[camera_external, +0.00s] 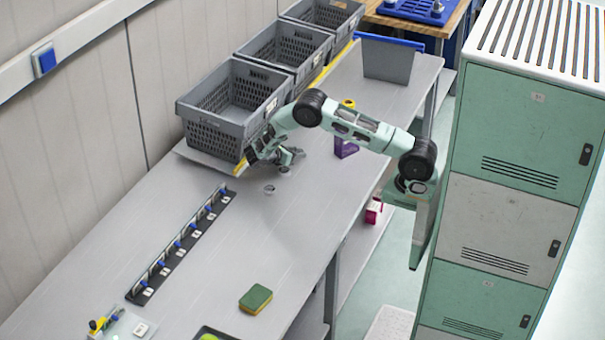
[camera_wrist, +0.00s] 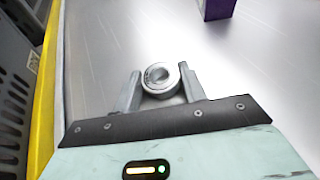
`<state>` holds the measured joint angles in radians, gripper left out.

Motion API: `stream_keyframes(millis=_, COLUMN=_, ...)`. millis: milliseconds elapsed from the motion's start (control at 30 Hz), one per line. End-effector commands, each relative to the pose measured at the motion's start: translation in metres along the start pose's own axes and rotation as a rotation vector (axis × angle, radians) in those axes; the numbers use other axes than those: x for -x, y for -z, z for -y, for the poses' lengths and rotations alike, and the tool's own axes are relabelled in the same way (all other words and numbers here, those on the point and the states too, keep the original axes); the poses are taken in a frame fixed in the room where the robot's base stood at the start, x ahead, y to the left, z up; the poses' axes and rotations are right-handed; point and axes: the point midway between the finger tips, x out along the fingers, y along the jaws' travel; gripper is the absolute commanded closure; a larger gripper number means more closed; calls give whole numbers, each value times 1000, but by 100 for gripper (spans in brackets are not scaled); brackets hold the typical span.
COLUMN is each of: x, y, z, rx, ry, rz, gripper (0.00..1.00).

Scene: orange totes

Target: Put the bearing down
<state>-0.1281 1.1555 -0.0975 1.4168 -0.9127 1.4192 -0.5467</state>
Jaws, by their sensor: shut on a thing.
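The bearing (camera_wrist: 161,76) is a shiny metal ring, seen in the wrist view between the two fingers of my gripper (camera_wrist: 160,92). My gripper is shut on it, with a finger on each side. In the external view my gripper (camera_external: 287,168) is low over the grey table, close to the front corner of the nearest grey crate. The held bearing is too small to make out clearly there. The gap between bearing and tabletop cannot be told.
Grey crates (camera_external: 222,118) line the table's wall side, with a yellow edge (camera_wrist: 47,90) beside my gripper. A purple thing (camera_external: 345,147) stands to the right. A small round grey thing (camera_external: 270,189) shows near my gripper. The grey table (camera_external: 215,270) has clear room toward the front.

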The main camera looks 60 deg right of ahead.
Motion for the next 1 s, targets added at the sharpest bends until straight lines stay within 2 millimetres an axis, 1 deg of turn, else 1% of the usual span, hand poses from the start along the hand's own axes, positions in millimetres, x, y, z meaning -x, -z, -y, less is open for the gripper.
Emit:
stream_keyframes(millis=100, x=-1, y=4, z=0, rx=0, ry=0, rz=0, gripper=83)
stream_keyframes(millis=133, x=-1, y=3, z=0, rx=0, ry=0, rz=0, gripper=50)
stream_keyframes(millis=167, x=-1, y=2, z=0, rx=0, ry=0, rz=0, gripper=42)
stream_keyframes(millis=200, x=-1, y=2, z=0, rx=0, ry=0, rz=0, gripper=37)
stream_keyframes(millis=467, x=-1, y=2, z=0, rx=0, ry=0, rz=0, gripper=37)
stream_keyframes(millis=533, x=1, y=-2, z=0, rx=0, ry=0, rz=0, gripper=37)
stream_keyframes(millis=567, x=3, y=0, z=0, rx=0, ry=-1, rz=0, gripper=37)
stream_keyframes(millis=667, x=16, y=2, z=0, rx=-2, ry=-3, rz=-2, gripper=37)
stream_keyframes(millis=1000, x=86, y=2, z=0, rx=-1, ry=-4, rz=-1, gripper=37)
